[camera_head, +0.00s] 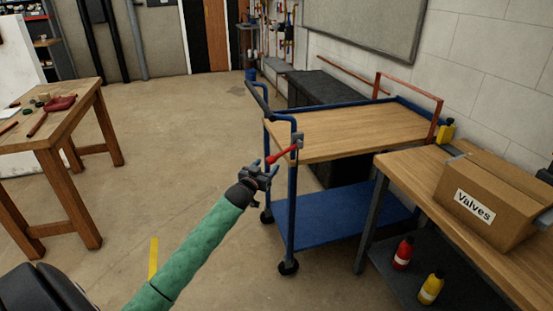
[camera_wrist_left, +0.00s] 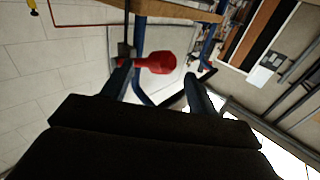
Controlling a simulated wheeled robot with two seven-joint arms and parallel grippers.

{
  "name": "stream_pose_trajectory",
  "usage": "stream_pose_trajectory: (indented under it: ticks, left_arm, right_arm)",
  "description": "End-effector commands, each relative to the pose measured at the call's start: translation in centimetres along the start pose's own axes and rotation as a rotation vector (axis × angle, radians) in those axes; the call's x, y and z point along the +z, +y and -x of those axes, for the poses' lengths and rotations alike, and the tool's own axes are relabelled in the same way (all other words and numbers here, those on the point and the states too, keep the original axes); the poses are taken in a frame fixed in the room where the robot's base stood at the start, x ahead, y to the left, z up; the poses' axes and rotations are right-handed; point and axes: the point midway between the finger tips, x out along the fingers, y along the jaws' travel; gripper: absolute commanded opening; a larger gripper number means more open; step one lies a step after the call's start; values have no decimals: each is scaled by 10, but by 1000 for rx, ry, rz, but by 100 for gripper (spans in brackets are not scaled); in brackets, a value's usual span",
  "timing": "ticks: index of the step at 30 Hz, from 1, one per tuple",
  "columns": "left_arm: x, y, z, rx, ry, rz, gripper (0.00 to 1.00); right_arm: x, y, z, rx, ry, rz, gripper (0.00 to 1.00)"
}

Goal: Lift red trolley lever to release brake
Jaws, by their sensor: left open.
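The blue trolley (camera_head: 340,240) with a wooden top (camera_head: 350,130) stands right of centre. Its red lever (camera_head: 281,155) sticks out from a grey bracket (camera_head: 296,141) at the near left corner post, slanting down to the left. My left gripper (camera_head: 262,168) is open at the lever's free end, slightly below and left of it. In the left wrist view the red lever (camera_wrist_left: 158,63) shows beyond and between the open fingers (camera_wrist_left: 160,82). I cannot tell whether they touch it. My right gripper is not in view.
A wooden bench with a Valves box (camera_head: 485,200) stands close at the right, with red (camera_head: 402,254) and yellow (camera_head: 431,288) bottles on its lower shelf. A wooden table (camera_head: 55,125) is at the left. The floor between is clear.

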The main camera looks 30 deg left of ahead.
Motion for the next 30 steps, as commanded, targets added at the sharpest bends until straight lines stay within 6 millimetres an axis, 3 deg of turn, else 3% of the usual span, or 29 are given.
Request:
stream_pose_trajectory:
  ticks: [15,29,30]
  left_arm:
    - [0,0,-62,-1,-3,-2,59]
    - [1,0,-72,-1,-3,-2,59]
    - [1,0,-72,-1,-3,-2,55]
  right_arm:
    - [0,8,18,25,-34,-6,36]
    - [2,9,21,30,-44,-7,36]
    - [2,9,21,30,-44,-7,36]
